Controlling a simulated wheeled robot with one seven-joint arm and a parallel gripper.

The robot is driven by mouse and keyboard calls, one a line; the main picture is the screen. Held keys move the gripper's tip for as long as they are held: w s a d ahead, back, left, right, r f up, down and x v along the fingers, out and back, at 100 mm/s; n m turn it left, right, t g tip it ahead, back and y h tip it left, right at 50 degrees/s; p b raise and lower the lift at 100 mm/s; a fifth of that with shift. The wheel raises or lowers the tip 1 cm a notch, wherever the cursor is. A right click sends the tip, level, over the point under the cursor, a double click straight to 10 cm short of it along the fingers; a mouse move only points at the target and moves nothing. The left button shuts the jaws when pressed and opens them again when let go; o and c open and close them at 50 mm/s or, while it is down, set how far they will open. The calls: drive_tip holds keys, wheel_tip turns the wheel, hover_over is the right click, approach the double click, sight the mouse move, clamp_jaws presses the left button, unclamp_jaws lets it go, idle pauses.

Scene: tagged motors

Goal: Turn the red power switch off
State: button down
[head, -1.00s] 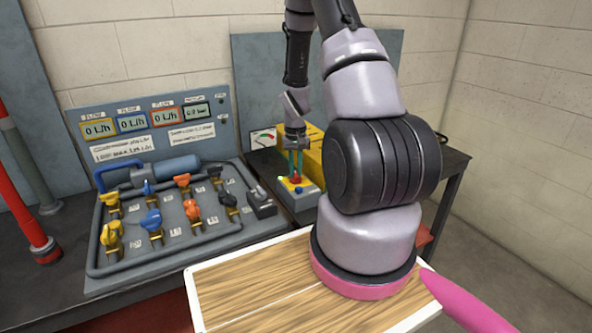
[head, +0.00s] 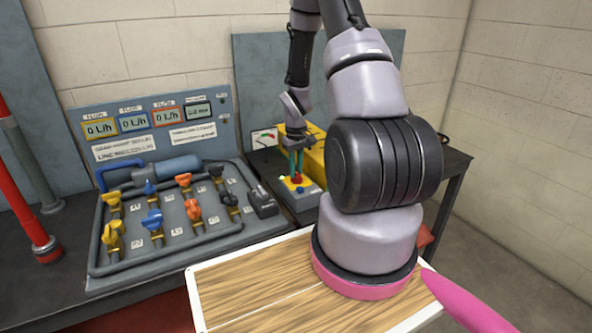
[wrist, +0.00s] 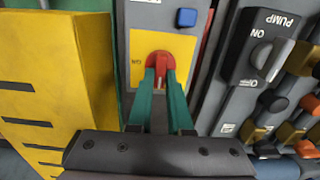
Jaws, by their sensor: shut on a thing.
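The red power switch (wrist: 160,61) sits on a yellow plate (wrist: 138,78) on a grey box (head: 306,199). In the head view the red switch (head: 297,178) shows just below the fingertips. My gripper (wrist: 162,80) has two green fingers shut on the red switch. In the head view my gripper (head: 296,172) comes down onto the box from above. The fingers cover part of the switch, so its exact turn is hard to tell.
A blue button (wrist: 186,17) is beside the yellow plate. A yellow slotted box (wrist: 45,80) stands close to my gripper. A grey pump switch (wrist: 262,55) is on the valve panel (head: 180,262). Several coloured valves and displays fill that panel.

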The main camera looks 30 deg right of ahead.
drive_tip(key=c, duration=0.8)
unclamp_jaws()
drive_tip(key=shift+c, duration=0.2)
wheel_tip(320, 180, up, 11)
